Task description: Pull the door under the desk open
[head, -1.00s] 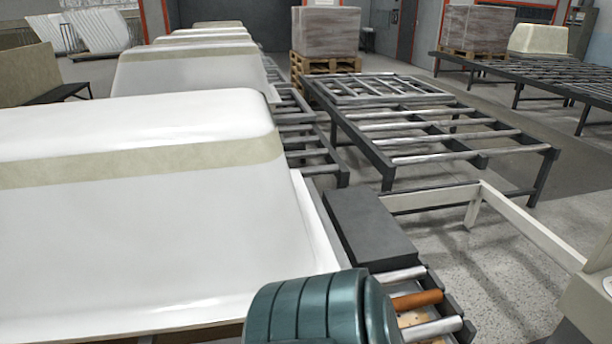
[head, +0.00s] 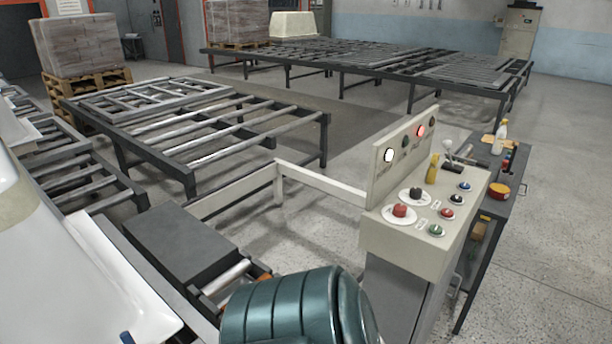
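The control desk (head: 415,240) stands right of centre in the head view, with a beige sloped top carrying red, green, blue and black knobs. Its grey pedestal (head: 392,298) goes down out of the bottom of the picture. A thin light handle-like bar (head: 456,284) shows at the pedestal's right side. The door's face is turned away from me, so I cannot tell whether it is open or shut. Neither of my grippers is in view.
A dark side table (head: 488,212) with bottles and a red-yellow roll stands close behind the desk's right side. A pale rail (head: 325,182) runs left from the desk. Roller tables (head: 195,120) and white tub shells (head: 60,270) fill the left. Floor at right is open.

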